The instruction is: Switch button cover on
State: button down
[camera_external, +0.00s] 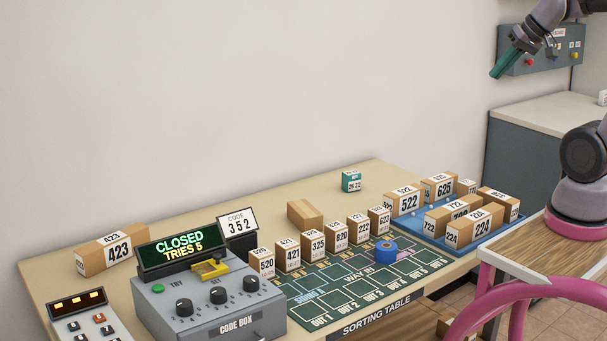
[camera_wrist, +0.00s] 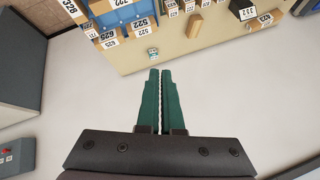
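A yellow cover piece (camera_external: 210,268) sits on top of the grey code box (camera_external: 215,308), just below its display and beside the green button (camera_external: 158,288). I cannot tell whether it is hinged open or lying flat. My gripper (camera_external: 496,74) is at the upper right, high in the air by the wall panel (camera_external: 541,55), far from the code box. In the wrist view its two green fingers (camera_wrist: 160,72) lie close together with a thin gap and hold nothing. The wall panel carries a red button and other small controls, partly behind my arm.
A keypad (camera_external: 84,318) stands left of the code box. A grey cabinet (camera_external: 513,166) stands below the panel.

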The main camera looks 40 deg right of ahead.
jog(key=w+a+r+n, duration=0.2)
jog(key=w+a+n, duration=0.3)
jog(key=w+a, duration=0.55)
jog(key=w+a+f+n+g+y, duration=0.1)
jog(key=w+a+f+n, duration=0.15)
jog(key=w+a, duration=0.4)
jog(key=w+a+f+n+g+y, duration=0.15)
jog(key=w+a+n, duration=0.25)
jog(key=a, duration=0.5)
jog(key=w+a+f+n+y, duration=0.15)
jog(key=a+f, duration=0.35)
jog(key=a, duration=0.5)
jog(key=w+a+f+n, duration=0.1)
jog(key=a+f+n, duration=0.25)
jog(key=a, duration=0.65)
jog(key=s+a+f+n+g+y, duration=0.1)
jog(key=s+a+f, duration=0.2)
jog(key=a+f, duration=0.3)
jog(key=s+a+f+n+g+y, duration=0.1)
jog(key=s+a+f+n+g, duration=0.1)
jog(key=a+f, duration=0.5)
jog(key=s+a, duration=0.1)
jog(key=a, duration=0.5)
jog(key=shift+a+f, duration=0.15)
jog(key=shift+f, duration=0.1)
jog(key=shift+n, duration=0.25)
jog(key=shift+f, duration=0.1)
